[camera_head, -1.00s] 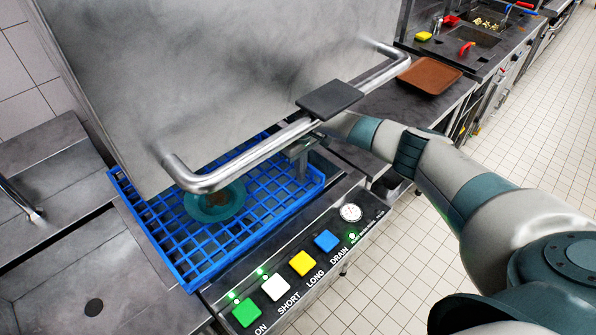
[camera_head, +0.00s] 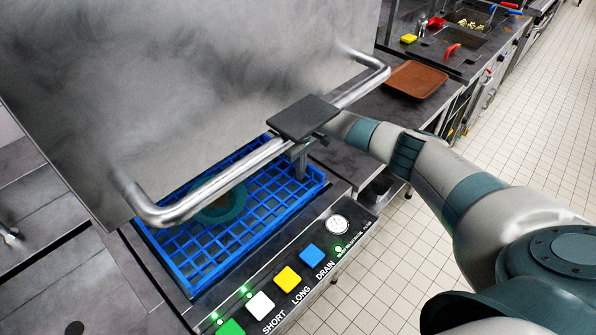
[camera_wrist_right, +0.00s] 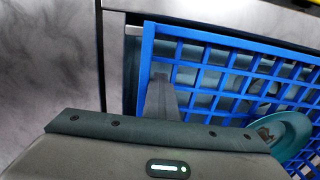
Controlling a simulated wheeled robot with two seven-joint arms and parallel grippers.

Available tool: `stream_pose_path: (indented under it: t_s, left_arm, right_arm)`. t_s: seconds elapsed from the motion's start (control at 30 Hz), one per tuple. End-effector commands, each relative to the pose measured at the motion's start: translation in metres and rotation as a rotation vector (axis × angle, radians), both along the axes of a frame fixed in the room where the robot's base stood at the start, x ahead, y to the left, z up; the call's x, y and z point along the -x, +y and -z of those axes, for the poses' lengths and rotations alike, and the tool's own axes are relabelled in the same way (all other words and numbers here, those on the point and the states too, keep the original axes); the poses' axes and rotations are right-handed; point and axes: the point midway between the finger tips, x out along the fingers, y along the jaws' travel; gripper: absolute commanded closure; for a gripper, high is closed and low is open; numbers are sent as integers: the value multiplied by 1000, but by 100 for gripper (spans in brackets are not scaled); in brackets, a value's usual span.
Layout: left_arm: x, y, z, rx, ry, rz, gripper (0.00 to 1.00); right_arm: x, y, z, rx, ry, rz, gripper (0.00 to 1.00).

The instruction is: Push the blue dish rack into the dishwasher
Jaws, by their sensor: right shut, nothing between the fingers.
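The blue dish rack (camera_head: 278,222) lies flat in the dishwasher bay, partly hidden under the raised steel hood (camera_head: 190,80). A teal bowl (camera_head: 222,208) with something brown in it sits in the rack. It also shows in the right wrist view (camera_wrist_right: 292,128). My right gripper (camera_head: 301,170) reaches behind the hood's bar handle, its fingers pointing down at the rack's far right end. In the right wrist view, its shut, empty finger (camera_wrist_right: 162,98) overlaps the grid just inside the rack's corner (camera_wrist_right: 150,45). Contact cannot be told. My left gripper is out of view.
The bar handle (camera_head: 225,182) crosses above the rack, close to my right arm. A control panel (camera_head: 325,258) with coloured buttons borders the rack in front. A brown tray (camera_head: 416,79) lies on the counter at right. A sink area (camera_head: 40,260) is at left.

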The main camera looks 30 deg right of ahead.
Motion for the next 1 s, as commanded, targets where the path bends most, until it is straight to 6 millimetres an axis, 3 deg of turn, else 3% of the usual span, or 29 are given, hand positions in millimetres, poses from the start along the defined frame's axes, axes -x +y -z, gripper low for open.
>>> stream_pose_path:
  t_s: [0.23,0.7,1.0]
  left_arm:
    - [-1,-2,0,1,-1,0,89]
    - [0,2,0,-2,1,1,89]
    - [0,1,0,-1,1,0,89]
  right_arm:
    - [1,0,1,-1,1,0,100]
    - [8,22,1,-1,1,0,100]
    - [9,22,1,0,2,0,100]
